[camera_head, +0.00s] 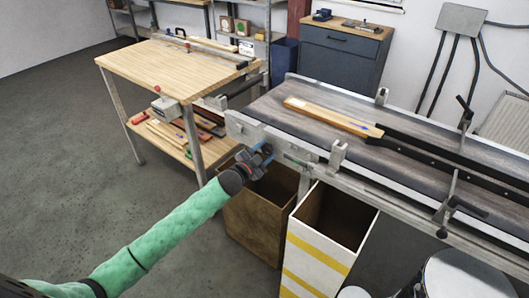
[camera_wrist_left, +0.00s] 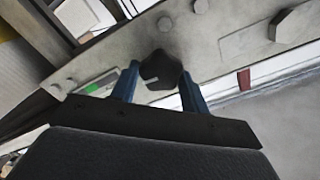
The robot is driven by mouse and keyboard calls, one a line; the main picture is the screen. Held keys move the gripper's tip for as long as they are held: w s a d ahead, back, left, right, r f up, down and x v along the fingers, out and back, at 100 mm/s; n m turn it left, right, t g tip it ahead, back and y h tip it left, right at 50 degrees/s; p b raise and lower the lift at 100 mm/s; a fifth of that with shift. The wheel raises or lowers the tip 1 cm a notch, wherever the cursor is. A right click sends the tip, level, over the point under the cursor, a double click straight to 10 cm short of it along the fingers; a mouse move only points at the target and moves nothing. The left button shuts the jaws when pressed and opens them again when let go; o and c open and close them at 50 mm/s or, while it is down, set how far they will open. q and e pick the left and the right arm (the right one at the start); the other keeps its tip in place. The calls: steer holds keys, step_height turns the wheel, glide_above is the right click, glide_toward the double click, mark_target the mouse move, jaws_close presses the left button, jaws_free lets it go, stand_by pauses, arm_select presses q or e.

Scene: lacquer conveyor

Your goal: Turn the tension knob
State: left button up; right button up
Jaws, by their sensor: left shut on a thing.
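The tension knob (camera_wrist_left: 160,66) is a dark lobed knob on the grey metal side plate (camera_wrist_left: 225,28) of the conveyor, with a small pale mark on its face. In the left wrist view the two blue fingers of my left gripper (camera_wrist_left: 158,86) stand on either side of it, shut on it. In the head view my left gripper (camera_head: 264,156) reaches the near end of the conveyor frame and hides the knob. My right gripper is not in view.
A wooden board (camera_head: 325,114) lies on the conveyor belt (camera_head: 285,119). Below stand a brown open bin (camera_head: 250,222) and a white bin with yellow stripes (camera_head: 315,255). A wooden workbench (camera_head: 160,70) is at the left. Open floor lies at far left.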

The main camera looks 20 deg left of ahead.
arm_select(q)
steer(key=o, duration=1)
steer(key=shift+s+a+f, duration=0.1)
steer(key=shift+s+a, duration=0.05)
steer(key=shift+s, duration=0.2)
steer(key=b+v, duration=0.1)
steer(key=v, duration=0.6)
steer(key=shift+b, duration=0.4)
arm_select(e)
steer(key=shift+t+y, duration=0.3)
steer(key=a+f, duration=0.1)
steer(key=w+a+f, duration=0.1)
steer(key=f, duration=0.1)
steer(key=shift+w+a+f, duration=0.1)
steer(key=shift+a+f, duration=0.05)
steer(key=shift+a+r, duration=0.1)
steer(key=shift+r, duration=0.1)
